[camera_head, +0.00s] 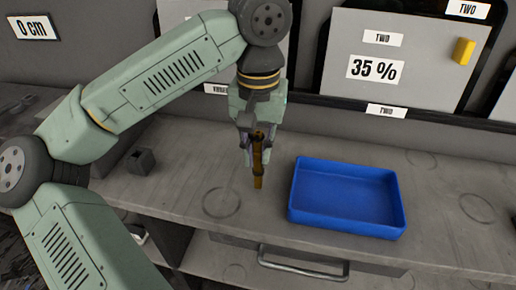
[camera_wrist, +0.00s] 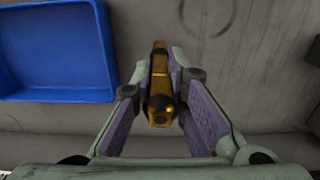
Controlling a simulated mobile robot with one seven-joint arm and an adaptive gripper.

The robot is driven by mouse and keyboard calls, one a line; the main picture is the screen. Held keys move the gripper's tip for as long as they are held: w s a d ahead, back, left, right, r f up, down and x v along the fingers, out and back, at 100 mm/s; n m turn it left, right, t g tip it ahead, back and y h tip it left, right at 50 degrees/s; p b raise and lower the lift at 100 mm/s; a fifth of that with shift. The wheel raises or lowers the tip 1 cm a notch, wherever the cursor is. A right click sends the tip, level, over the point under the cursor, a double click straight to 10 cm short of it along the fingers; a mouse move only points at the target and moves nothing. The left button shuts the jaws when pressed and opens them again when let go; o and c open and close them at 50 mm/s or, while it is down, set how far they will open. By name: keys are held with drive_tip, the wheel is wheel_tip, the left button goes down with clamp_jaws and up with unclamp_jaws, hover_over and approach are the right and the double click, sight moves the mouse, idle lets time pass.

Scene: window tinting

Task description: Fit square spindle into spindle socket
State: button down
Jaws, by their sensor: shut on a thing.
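My gripper (camera_head: 257,148) is shut on a brass-coloured square spindle (camera_head: 259,178), which hangs down from the fingers above the workbench, left of the blue tray. In the wrist view the spindle (camera_wrist: 160,85) sits between the purple-lined fingers of my gripper (camera_wrist: 160,95). A small dark block (camera_head: 141,160) stands on the bench left of my gripper and looks like the spindle socket. Its opening is too small to make out clearly.
A blue tray (camera_head: 345,228) stands right of the spindle and looks empty; it also shows in the wrist view (camera_wrist: 60,97). The grey bench top (camera_head: 190,190) is clear between block and tray. A drawer handle (camera_head: 303,271) juts from the bench front. Labelled panels (camera_head: 385,65) stand behind.

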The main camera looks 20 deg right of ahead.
drive_tip(key=shift+f, duration=0.45)
drive_tip(key=shift+f, duration=0.25)
drive_tip(key=c, duration=1.6)
unclamp_jaws()
drive_tip(key=shift+r, duration=0.15)
drive_tip(key=shift+r, duration=0.25)
wheel_tip(320, 180, up, 12)
drive_tip(key=shift+f+b, duration=0.15)
drive_tip(key=shift+b, duration=0.15)
